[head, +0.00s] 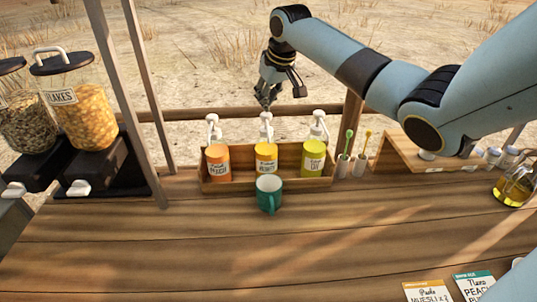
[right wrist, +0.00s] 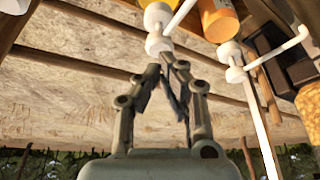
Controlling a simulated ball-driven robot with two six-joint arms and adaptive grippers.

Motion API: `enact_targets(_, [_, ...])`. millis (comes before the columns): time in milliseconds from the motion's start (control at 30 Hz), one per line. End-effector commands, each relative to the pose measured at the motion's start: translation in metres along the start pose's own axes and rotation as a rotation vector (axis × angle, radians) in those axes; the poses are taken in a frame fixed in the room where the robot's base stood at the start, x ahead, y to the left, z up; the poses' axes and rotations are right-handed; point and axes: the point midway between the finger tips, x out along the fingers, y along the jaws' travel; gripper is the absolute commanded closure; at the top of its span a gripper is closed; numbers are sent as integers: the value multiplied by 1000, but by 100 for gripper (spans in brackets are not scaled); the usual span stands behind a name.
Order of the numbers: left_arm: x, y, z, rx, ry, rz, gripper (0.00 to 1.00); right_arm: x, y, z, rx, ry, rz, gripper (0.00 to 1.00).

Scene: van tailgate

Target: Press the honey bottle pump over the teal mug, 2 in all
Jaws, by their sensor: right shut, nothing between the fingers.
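The middle bottle (head: 266,158) is amber-orange with a white pump and stands in a wooden tray; its label is too small to read surely, but its place behind the mug fits the honey bottle. The teal mug (head: 269,195) stands upright on the counter just in front of it. My right gripper (head: 266,101) is shut and empty, pointing down above the middle pump (head: 266,120). In the right wrist view the shut fingertips (right wrist: 170,60) appear close to a white pump head (right wrist: 158,42); whether they touch it I cannot tell. My left gripper is out of view.
An orange bottle (head: 218,162) and a yellow-green bottle (head: 312,160), both with white pumps, flank the middle one in the tray (head: 240,184). Spoon holders (head: 350,166) stand to the right. Flakes dispensers (head: 82,110) and a post are at left. The front counter is largely clear.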

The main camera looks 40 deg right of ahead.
Motion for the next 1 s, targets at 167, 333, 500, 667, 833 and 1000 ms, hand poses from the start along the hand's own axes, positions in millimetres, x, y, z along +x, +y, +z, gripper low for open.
enact_targets(167, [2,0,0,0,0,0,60,4,0,2,0,0,0,100])
enact_targets(333, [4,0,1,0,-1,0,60,10,0,4,0,-1,-1,100])
enact_targets(500, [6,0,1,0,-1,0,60,15,0,6,0,-1,-1,100])
enact_targets(667, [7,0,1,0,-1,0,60,20,0,9,0,0,0,100])
enact_targets(833, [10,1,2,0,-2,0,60,26,0,12,0,-2,0,100])
enact_targets(1000, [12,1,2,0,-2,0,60,32,0,15,0,-4,1,100])
